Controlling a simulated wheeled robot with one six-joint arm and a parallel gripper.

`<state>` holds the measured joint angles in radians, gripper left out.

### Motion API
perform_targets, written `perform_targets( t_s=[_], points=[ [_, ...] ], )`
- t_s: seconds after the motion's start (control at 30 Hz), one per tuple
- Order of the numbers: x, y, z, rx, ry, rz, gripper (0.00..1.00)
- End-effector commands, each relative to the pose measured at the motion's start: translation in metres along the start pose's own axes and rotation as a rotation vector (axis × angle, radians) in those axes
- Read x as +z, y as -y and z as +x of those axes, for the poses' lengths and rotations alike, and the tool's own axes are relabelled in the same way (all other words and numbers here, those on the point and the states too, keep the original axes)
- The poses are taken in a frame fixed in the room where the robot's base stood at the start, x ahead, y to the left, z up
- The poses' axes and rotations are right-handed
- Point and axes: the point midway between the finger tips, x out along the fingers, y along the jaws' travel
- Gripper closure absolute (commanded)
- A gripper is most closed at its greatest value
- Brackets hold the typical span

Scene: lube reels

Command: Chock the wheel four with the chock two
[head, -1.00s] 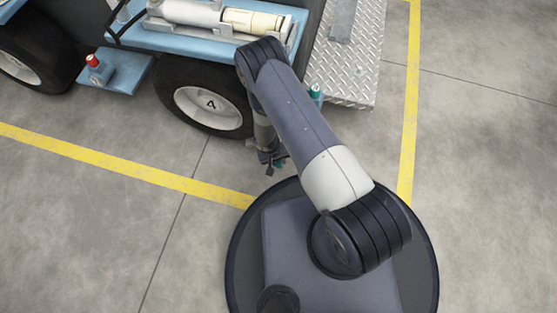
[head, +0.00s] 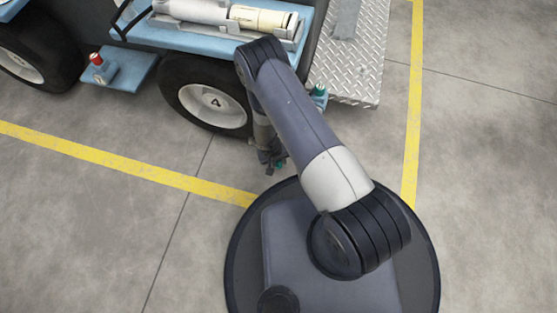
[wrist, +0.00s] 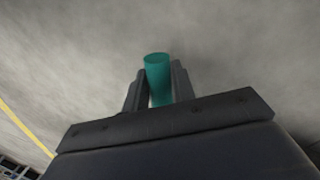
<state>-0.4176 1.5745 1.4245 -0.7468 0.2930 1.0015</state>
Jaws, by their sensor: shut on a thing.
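The wheel marked 4 (head: 183,92) is a dark tire with a pale hub, standing under the blue vehicle in the head view. My gripper (head: 272,161) hangs low in front of the wheel, down and to its right in the picture, apart from it. My gripper also shows in the wrist view (wrist: 157,85), its two dark fingers shut on a teal cylinder (wrist: 157,70). A bit of this teal cylinder shows in the head view (head: 281,166). No number is readable on it, and whether it is part of chock two cannot be told. My arm hides the wheel's right side.
Another teal-topped piece (head: 319,91) stands right of the wheel beside a metal tread plate (head: 352,75). A red-topped piece (head: 97,60) is on a blue step (head: 122,75) at left. Another wheel (head: 22,62) is at far left. Yellow floor lines cross open concrete.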

Motion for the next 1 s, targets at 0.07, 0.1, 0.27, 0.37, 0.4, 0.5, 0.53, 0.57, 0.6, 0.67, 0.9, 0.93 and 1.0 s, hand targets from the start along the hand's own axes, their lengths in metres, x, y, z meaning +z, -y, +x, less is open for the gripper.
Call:
perform_targets(
  t_s=[0.07,0.1,0.27,0.37,0.4,0.5,0.53,0.57,0.6,0.67,0.9,0.93,1.0],
  points=[
    [-0.0168,0.008,-0.0043,-0.022,-0.037,-0.008,1.0],
    [-0.0175,0.008,-0.0043,-0.022,-0.037,-0.008,1.0],
    [-0.0183,0.008,-0.0043,-0.022,-0.037,-0.009,1.0],
    [-0.0183,0.0081,-0.0042,-0.022,-0.037,-0.009,1.0],
    [-0.0182,0.008,-0.0042,-0.021,-0.037,-0.009,0.72],
    [-0.017,0.0075,-0.0037,-0.021,-0.034,-0.007,0.64],
    [-0.0165,0.0071,-0.0034,-0.02,-0.033,-0.006,0.61],
    [-0.0159,0.0068,-0.0032,-0.019,-0.031,-0.005,0.59],
    [-0.0153,0.0063,-0.0029,-0.019,-0.03,-0.004,0.55],
    [-0.0145,0.0058,-0.0026,-0.018,-0.028,-0.003,0.51],
    [-0.0127,0.0046,-0.0025,-0.016,-0.023,0.0,0.49],
    [-0.0127,0.0045,-0.0035,-0.015,-0.023,0.0,0.49],
    [-0.0127,0.0042,-0.0089,-0.015,-0.023,0.0,0.49]
  ],
)
